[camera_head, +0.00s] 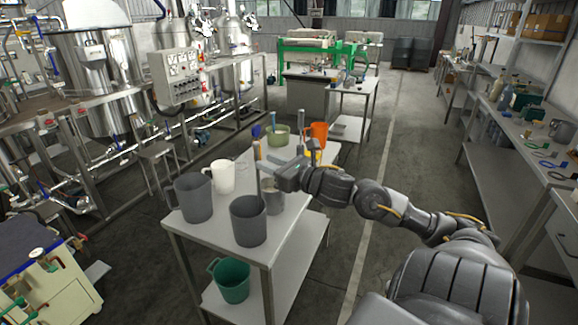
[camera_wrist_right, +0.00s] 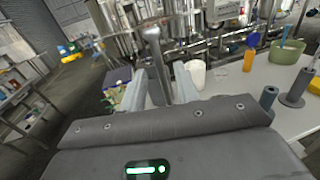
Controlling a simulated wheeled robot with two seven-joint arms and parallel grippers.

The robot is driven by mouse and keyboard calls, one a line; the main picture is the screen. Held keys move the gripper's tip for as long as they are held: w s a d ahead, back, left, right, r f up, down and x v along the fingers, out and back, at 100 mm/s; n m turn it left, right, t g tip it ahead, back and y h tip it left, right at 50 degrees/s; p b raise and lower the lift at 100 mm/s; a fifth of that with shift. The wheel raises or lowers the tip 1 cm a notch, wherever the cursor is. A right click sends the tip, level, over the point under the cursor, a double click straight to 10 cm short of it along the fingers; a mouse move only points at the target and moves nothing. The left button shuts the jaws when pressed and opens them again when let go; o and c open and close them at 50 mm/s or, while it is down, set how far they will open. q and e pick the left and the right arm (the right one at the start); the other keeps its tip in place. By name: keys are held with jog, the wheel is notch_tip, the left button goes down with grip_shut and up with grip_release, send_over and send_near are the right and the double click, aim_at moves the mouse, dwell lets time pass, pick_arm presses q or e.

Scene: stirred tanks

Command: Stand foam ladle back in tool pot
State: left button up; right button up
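My right gripper (camera_head: 268,172) reaches in from the right above the near table. It is shut on the foam ladle (camera_wrist_right: 158,62), a grey metal tool standing roughly upright between the fingers in the wrist view, its wider rounded end up. In the head view the ladle's thin dark shaft (camera_head: 258,180) runs down toward a dark grey pot (camera_head: 248,224) at the front; whether its lower end is inside the rim I cannot tell. A second dark grey pot (camera_head: 193,200) stands to the left. Which pot is the tool pot is unclear. My left gripper is not in view.
A green bucket (camera_head: 232,282) is on the lower shelf.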

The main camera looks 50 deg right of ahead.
jog(key=s, duration=0.6)
jog(key=shift+s+d+b, duration=0.2)
jog(key=shift+s+b, duration=0.15)
jog(key=shift+b, duration=0.05)
